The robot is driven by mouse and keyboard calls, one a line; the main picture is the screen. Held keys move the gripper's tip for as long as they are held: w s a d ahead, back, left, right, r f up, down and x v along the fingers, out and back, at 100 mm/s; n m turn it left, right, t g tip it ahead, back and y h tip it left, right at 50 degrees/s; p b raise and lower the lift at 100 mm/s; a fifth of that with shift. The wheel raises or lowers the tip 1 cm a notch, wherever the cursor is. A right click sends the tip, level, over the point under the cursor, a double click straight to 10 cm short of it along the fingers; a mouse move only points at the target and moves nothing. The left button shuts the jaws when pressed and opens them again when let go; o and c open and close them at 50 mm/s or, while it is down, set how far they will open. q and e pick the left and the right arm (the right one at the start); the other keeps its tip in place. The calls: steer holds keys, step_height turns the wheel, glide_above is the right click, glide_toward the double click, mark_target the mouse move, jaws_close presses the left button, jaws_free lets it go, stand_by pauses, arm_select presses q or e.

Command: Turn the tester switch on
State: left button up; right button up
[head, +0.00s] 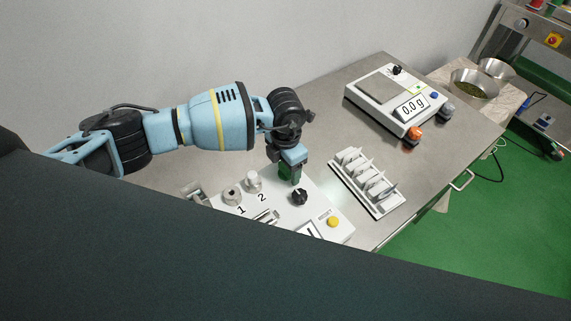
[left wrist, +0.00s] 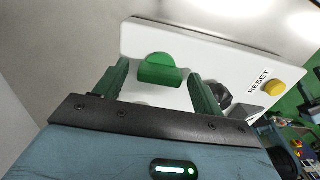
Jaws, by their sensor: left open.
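The tester is a white box (head: 318,214) on the steel table, with posts marked 1 and 2, a black knob (head: 299,197) and a yellow button (head: 333,222). My left gripper (head: 289,178) points down at the tester's far edge, behind the black knob, and hides the switch there. In the left wrist view a green switch (left wrist: 160,69) stands on the white panel. The open green fingers of my left gripper (left wrist: 159,76) are on either side of it, with gaps showing. I cannot tell the fingers' exact height. My right gripper is not in view.
A rack with white packets (head: 366,183) stands right of the tester. A scale (head: 397,98) reading 0.0 g is at the back right. Bowls (head: 474,84) stand on a side table. In the wrist view the black knob (left wrist: 222,95) is close to the right finger.

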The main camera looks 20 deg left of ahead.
arm_select(q)
steer(key=shift+r, duration=3.95)
steer(key=shift+f, duration=0.1)
